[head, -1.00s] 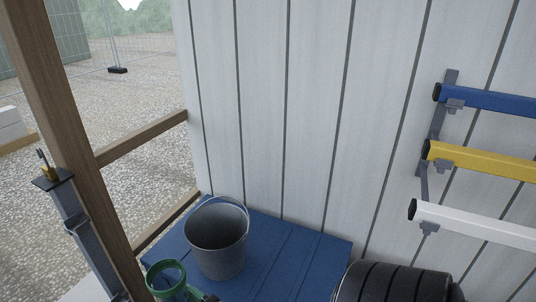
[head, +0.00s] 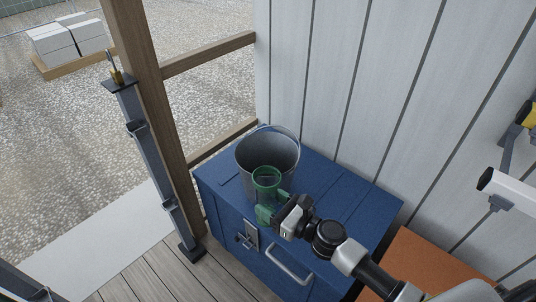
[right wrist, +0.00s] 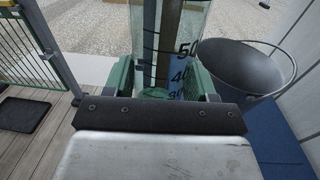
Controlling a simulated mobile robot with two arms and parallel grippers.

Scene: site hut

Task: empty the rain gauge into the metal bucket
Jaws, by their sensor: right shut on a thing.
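The metal bucket (head: 287,147) stands upright on the blue chest, its handle up at the back. The rain gauge (head: 267,177), a clear tube with a green rim, is upright in front of the bucket and overlaps it in the head view. My right gripper (head: 268,208) is shut on the gauge's body, below its rim. In the right wrist view the gauge (right wrist: 150,40) shows printed numbers and bluish water near the 40 mark; the bucket (right wrist: 238,72) is to its right. The gauge's bottom is hidden by the gripper. My left gripper is not in view.
The blue chest (head: 335,185) has a latch and handle on its front and free lid room right of the bucket. A wooden post (head: 150,90) and a grey metal prop (head: 152,160) stand at left. The panelled wall (head: 340,80) is close behind the bucket.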

